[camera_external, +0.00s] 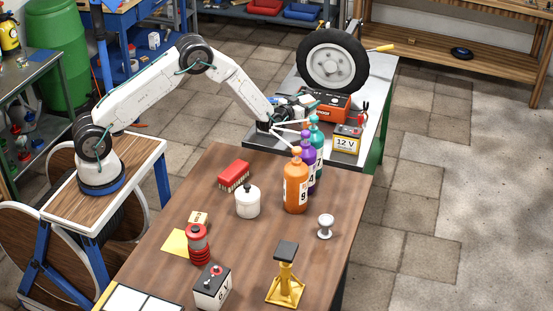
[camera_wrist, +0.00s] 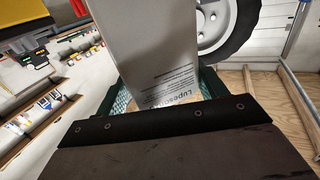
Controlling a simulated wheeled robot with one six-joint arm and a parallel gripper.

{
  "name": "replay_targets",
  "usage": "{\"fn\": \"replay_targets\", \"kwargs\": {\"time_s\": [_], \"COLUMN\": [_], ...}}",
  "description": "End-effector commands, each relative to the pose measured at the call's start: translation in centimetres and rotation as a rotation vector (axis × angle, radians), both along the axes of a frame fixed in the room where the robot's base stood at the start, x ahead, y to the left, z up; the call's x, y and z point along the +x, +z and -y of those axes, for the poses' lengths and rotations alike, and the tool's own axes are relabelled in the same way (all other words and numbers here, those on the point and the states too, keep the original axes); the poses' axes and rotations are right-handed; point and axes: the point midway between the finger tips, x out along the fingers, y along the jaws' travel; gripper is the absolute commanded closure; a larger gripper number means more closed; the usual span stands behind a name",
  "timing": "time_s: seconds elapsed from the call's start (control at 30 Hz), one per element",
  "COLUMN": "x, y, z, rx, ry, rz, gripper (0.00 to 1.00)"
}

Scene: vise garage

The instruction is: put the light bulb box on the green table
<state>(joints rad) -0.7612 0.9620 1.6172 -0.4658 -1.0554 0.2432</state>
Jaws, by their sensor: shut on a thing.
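A pale grey box (camera_wrist: 155,50) with small dark print, taken as the light bulb box, fills the middle of the wrist view. My gripper (camera_wrist: 160,93) is shut on it, with green pads at its left and right sides. The box cannot be clearly made out there. The green table (camera_external: 378,92) has a grey top and green legs. It stands beyond the brown table, in front of my gripper.
The green table bears a tyre (camera_external: 333,59), an orange-red device (camera_external: 328,106) and a 12 V battery (camera_external: 347,140). Orange (camera_external: 295,188), purple and teal bottles stand close to my gripper. Bare grey top shows at the table's far right.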

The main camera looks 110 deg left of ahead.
Motion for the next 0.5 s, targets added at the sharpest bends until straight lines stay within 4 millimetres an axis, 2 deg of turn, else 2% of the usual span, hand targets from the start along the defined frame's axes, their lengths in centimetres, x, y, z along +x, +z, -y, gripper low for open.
{"fn": "replay_targets", "kwargs": {"time_s": [0.03,0.27,0.5], "x": [0.0,0.0,0.0], "y": [-0.9,-2.7,-5.7], "z": [0.0,0.0,0.0], "rx": [-0.001,0.000,0.001], "ry": [0.000,0.000,0.000], "rz": [-0.001,-0.001,0.000], "gripper": [0.63,0.63,0.63]}}
